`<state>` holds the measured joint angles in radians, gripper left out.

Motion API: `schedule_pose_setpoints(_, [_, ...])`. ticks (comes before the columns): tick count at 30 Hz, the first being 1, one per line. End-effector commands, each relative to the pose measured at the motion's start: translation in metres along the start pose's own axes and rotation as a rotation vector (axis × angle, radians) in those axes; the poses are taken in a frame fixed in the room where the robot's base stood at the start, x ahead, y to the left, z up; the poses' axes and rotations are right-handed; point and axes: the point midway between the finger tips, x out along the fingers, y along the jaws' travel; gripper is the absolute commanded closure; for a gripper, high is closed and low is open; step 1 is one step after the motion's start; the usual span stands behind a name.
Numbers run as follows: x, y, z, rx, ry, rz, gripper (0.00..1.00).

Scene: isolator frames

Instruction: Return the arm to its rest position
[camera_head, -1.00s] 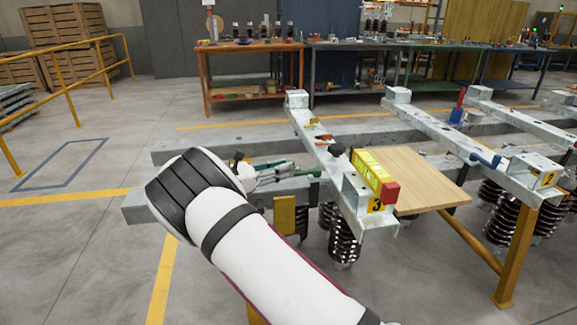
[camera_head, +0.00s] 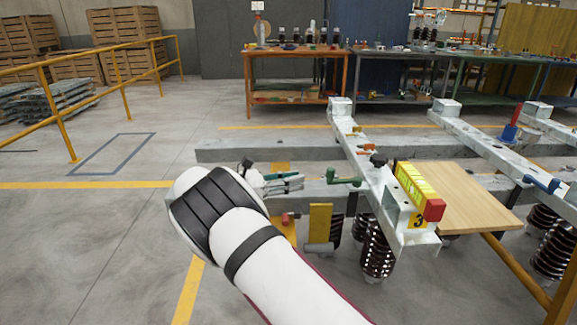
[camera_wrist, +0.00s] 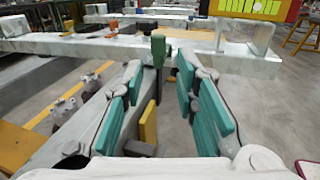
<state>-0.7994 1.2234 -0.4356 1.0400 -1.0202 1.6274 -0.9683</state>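My arm reaches in from the bottom of the head view. My gripper (camera_head: 300,182) is at the left side of the steel isolator frame (camera_head: 362,150), by its long beam. In the wrist view my gripper (camera_wrist: 158,75) has its teal finger pads spread apart with nothing between them, so it is open and empty. A green handle (camera_head: 343,178) on the frame is just beyond the fingertips, apart from them; it also shows in the wrist view (camera_wrist: 158,48).
Ribbed insulators (camera_head: 377,250) hang below. A yellow railing (camera_head: 120,80) stands at left, workbenches (camera_head: 295,55) at the back. The floor at left (camera_head: 90,240) is clear.

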Motion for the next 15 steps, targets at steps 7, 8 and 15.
schedule_pose_setpoints(7, [0.056,-0.038,0.045,0.125,0.180,-0.158,0.73])
schedule_pose_setpoints(8, [0.064,-0.046,0.051,0.148,0.209,-0.184,0.73])
schedule_pose_setpoints(15, [0.110,-0.117,0.093,0.330,0.429,-0.386,0.73])
